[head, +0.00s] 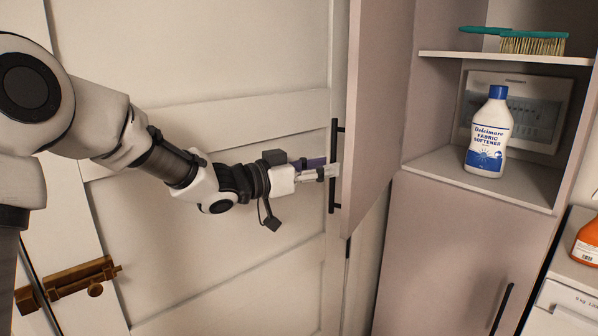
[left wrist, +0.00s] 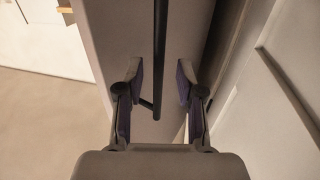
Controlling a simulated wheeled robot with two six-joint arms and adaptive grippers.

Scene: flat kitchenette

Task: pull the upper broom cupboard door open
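The upper broom cupboard door (head: 378,95) stands swung open, seen at a steep angle, and the cupboard interior shows to its right. Its black vertical bar handle (head: 333,142) is on the face turned towards the left. My left gripper (head: 328,171) is at the handle's middle. In the left wrist view, the two fingers of my left gripper (left wrist: 159,76) stand apart on either side of the handle bar (left wrist: 160,40), with a visible gap on each side. The gripper is open. My right gripper is not in view.
A white fabric softener bottle (head: 489,135) stands on a shelf, with a green brush (head: 520,41) on the shelf above. The lower cupboard door (head: 440,260) is shut. A panelled white door (head: 210,60) with a brass bolt (head: 80,278) is behind my left arm.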

